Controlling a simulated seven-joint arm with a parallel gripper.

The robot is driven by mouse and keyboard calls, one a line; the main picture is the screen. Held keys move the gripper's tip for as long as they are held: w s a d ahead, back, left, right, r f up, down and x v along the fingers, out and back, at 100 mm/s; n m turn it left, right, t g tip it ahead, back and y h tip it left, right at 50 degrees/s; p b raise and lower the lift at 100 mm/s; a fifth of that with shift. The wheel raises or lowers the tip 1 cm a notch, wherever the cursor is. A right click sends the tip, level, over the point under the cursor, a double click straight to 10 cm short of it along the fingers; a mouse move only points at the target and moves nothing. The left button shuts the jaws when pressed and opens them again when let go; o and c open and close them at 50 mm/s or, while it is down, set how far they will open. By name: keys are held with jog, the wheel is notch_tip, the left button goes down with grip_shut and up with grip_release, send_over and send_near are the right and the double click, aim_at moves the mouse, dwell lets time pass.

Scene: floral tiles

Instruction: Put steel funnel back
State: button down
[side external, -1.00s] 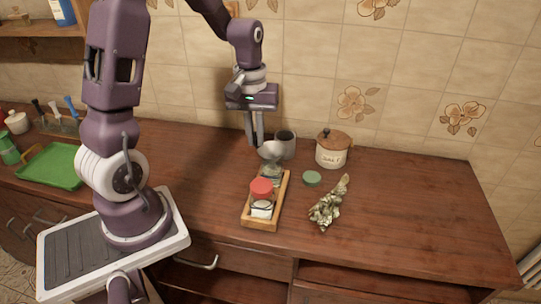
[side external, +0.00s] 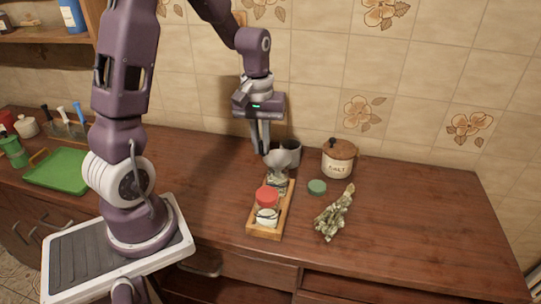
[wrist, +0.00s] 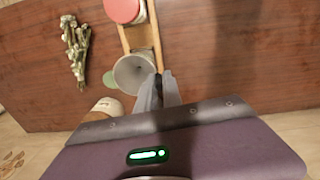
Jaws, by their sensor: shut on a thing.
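The steel funnel (side external: 281,158) is a grey cone, held over the back end of the wooden rack (side external: 252,229). My gripper (side external: 264,150) is shut on its rim from the left in the side view. In the wrist view the fingers (wrist: 160,88) pinch the edge of the funnel (wrist: 134,76), whose wide mouth faces the camera. A glass jar (side external: 277,187) stands in the rack below the funnel. I cannot tell whether the funnel's spout is inside the jar. A grey cup (side external: 294,147) stands just behind, partly hidden by the funnel.
A red-lidded jar (side external: 266,205) stands in the rack's front. A green lid (side external: 317,187), a dried plant bunch (side external: 334,213) and a salt crock (side external: 339,160) are to the right. A green tray (side external: 59,170) lies far left. The counter's right end is clear.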

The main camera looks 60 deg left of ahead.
notch_tip(320, 180, up, 9)
jog(key=shift+w+f, duration=0.1)
jog(key=w+a+f+n, duration=0.1)
jog(key=w+a+f, duration=0.1)
jog(key=w+a, duration=0.75)
notch_tip(320, 180, down, 10)
jog(key=w, duration=0.1)
jog(key=shift+d, duration=0.35)
jog(key=shift+w+f, duration=0.1)
jog(key=shift+f, duration=0.1)
jog(key=c, duration=1.5)
grip_release()
